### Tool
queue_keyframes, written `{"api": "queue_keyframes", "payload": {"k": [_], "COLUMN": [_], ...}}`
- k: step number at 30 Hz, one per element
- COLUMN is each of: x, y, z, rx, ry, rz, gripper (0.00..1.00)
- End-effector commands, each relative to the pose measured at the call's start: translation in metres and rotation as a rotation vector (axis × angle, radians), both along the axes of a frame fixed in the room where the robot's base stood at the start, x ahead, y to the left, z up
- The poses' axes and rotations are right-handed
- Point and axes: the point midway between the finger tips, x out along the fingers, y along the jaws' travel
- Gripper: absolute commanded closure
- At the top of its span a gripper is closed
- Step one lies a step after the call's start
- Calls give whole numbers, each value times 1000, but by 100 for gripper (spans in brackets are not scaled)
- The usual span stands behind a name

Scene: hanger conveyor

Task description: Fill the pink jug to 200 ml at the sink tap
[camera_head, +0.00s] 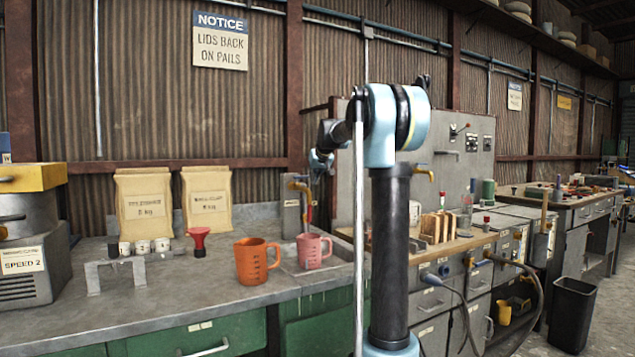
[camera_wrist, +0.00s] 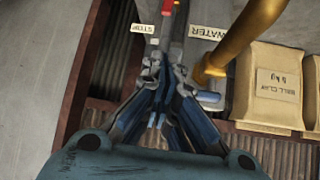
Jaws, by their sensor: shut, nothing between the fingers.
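The pink jug (camera_head: 312,250) stands upright at the sink (camera_head: 338,257), below the brass tap (camera_head: 300,187). Its inside and water level are hidden. My gripper (camera_head: 320,163) is up by the tap, in front of the wall. In the wrist view my gripper (camera_wrist: 168,62) is shut and empty, its tips close to a thin lever with a red end (camera_wrist: 168,8). I cannot tell whether they touch. Labels STOP (camera_wrist: 145,28) and WATER (camera_wrist: 207,32) flank the lever. The brass tap also shows in the wrist view (camera_wrist: 238,38), right of my fingers.
An orange jug (camera_head: 256,261) stands on the counter (camera_head: 170,300) just left of the pink one. A wooden rack (camera_head: 436,228) stands right of the sink.

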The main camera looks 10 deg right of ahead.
Motion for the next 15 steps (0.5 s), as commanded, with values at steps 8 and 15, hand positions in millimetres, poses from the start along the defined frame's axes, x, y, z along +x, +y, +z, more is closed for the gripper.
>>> {"api": "queue_keyframes", "payload": {"k": [8,15], "x": [0,-4], "y": [1,3], "z": [0,0], "rx": [0,0], "ry": [0,0], "rz": [0,0], "gripper": [100,100]}}
